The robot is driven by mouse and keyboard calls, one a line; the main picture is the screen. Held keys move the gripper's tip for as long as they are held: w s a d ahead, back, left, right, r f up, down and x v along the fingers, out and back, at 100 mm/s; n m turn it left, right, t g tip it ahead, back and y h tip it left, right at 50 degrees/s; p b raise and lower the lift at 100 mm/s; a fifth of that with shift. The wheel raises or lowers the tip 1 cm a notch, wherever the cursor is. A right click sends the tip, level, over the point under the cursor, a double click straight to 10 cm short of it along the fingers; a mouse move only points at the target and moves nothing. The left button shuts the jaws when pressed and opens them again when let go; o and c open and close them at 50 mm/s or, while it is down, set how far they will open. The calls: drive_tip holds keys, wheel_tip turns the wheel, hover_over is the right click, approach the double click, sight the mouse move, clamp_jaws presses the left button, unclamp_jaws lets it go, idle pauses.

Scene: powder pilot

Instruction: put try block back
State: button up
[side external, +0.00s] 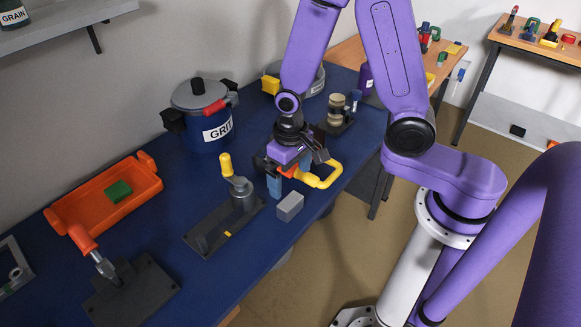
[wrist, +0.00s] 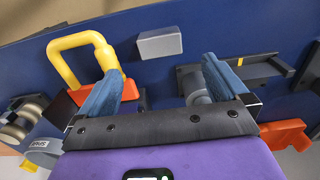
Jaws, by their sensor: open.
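A plain grey block (side external: 290,206) lies on the blue table near its front edge, and it also shows in the wrist view (wrist: 160,43). A small green block (side external: 118,190) lies in an orange tray (side external: 68,218) at the left. No label tells which is the try block. My gripper (side external: 290,176) is open over the table, behind the grey block in the side view. In the wrist view its blue fingers (wrist: 162,85) stand wide apart, and the grey block lies beyond their tips, apart from them. Nothing is seen held.
A yellow-handled orange tool (side external: 322,176) is close beside my gripper, partly hidden. A grey lever device (side external: 241,196) on a dark base stands left of it. Bare table lies between pot and tray.

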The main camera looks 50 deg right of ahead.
drive_tip(key=s+d+r+n, duration=0.4)
drive_tip(key=s+r+n, duration=0.8)
drive_tip(key=s, duration=0.5)
drive_tip(key=shift+r+n, duration=0.3)
drive_tip(key=shift+r, duration=0.4)
drive_tip(key=shift+d, duration=0.1)
idle(0.8)
